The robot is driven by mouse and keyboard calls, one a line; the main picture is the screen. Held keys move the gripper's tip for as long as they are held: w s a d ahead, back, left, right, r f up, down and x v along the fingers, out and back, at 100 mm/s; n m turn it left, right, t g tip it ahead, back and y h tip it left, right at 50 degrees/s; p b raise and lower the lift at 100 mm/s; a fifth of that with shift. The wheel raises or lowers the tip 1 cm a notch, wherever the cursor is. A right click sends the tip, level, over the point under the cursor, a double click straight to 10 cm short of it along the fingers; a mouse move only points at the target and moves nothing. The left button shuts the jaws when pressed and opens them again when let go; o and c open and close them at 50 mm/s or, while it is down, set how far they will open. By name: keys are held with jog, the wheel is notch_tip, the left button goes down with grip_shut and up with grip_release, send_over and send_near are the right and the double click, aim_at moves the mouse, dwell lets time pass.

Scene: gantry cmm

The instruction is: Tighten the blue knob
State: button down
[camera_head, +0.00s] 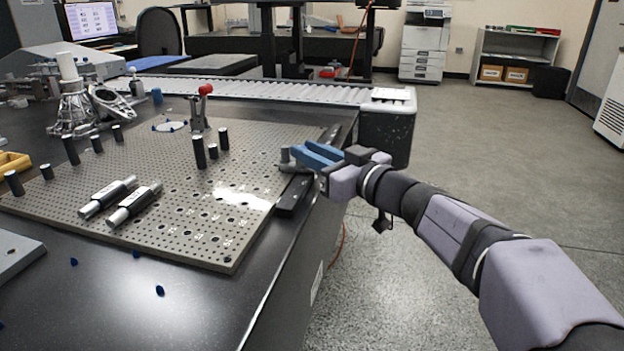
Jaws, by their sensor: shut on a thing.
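My gripper (299,155), with two long blue fingers, reaches in from the right to the right edge of the perforated metal plate (235,250). The fingers are shut at a small grey fixture (285,157) on a dark rail (294,193) along that edge. The blue knob cannot be told apart from the blue fingers here. What sits between the fingertips is mostly hidden, and the knob's turn cannot be seen.
Several black pins (198,152) stand on the plate, with two silver cylinders (135,204) lying on it. A red-topped clamp (201,108) stands behind. A roller conveyor (260,90) runs across the back. Open floor (480,170) lies to the right.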

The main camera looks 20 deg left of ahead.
jog(key=shift+s+a+f+m+t+h+b, duration=0.15)
jog(key=shift+f+m+t+h+b, duration=0.2)
jog(key=shift+b, duration=1.05)
jog(key=shift+s+a+f+m+t+h+b, duration=0.15)
jog(key=shift+m+t+h+b, duration=0.3)
jog(key=shift+b, duration=0.9)
jog(key=shift+s+a+r+m+t+h+b, duration=0.1)
jog(key=shift+m+t+h+b, duration=0.35)
jog(key=shift+t+b, duration=0.6)
jog(key=shift+s+a+r+m+t+h+b, duration=0.15)
jog(key=shift+m+t+h+b, duration=0.2)
jog(key=shift+m+h+b, duration=0.45)
jog(key=shift+a+m+t+h+p, duration=0.1)
jog(key=shift+m+t+h+p, duration=0.35)
jog(key=shift+m+t+h, duration=0.5)
jog(key=shift+h, duration=0.4)
jog(key=c, duration=1.6)
grip_release()
jog(key=shift+o, duration=0.2)
jog(key=shift+r, duration=0.15)
